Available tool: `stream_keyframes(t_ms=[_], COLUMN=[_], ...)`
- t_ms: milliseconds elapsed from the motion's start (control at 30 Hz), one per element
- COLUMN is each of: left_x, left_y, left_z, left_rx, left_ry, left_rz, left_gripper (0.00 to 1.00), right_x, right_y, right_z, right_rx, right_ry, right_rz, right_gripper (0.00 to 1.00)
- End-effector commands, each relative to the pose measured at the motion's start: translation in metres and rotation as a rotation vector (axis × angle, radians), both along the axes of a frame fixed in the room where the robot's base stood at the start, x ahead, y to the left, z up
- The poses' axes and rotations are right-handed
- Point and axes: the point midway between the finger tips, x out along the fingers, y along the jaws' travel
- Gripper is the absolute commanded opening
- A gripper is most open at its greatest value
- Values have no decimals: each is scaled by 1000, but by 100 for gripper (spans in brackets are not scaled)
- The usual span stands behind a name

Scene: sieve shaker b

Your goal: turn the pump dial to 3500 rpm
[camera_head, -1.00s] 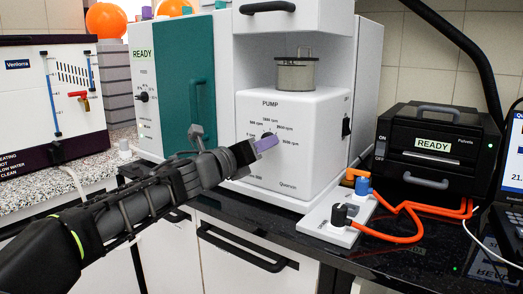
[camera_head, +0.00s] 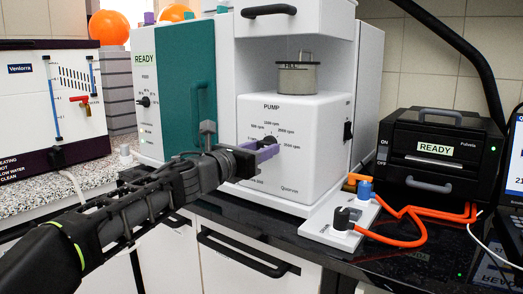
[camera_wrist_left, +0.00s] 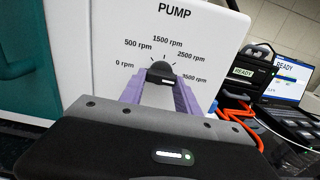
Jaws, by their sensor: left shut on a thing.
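The white pump unit (camera_head: 290,175) stands in the middle of the bench, with speed labels around its dark dial. The dial (camera_wrist_left: 160,70) shows in the left wrist view between the purple fingers of my left gripper (camera_wrist_left: 163,86). The labels run from 0 rpm at left over 1500 rpm at top to 3500 rpm at right. In the head view my left gripper (camera_head: 270,148) is at the pump's front face, shut on the dial, and mostly hides it. I cannot tell which label the dial's pointer faces. My right gripper is not in view.
A teal-doored unit (camera_head: 187,90) stands just left of the pump. A grey-lidded beaker (camera_head: 297,77) sits on top of the pump unit. At right are a small white plate with plugs (camera_head: 335,228), orange cables (camera_head: 400,235) and a black READY box (camera_head: 435,160).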

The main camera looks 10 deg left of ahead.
Motion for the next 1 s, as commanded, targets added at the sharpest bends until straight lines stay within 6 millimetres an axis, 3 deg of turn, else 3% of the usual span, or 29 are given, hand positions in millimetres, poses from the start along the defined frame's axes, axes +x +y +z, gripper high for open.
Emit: stream_keyframes(t_ms=[200, 233, 467, 767, 1000], left_x=[0, 0, 0, -2, -25], left_y=[0, 0, 0, 1, 11], left_z=[-2, -2, -1, 0, 0], left_rx=[4, 4, 2, 0, 0], left_ry=[3, 3, 1, 0, -1], left_rz=[-1, -1, 0, 0, 2], left_gripper=[0, 41, 59, 60, 60], right_x=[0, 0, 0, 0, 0], right_y=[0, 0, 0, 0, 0], right_z=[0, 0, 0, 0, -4], right_rx=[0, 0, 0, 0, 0], right_ry=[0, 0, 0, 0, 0], right_rz=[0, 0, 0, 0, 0], right_gripper=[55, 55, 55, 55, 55])
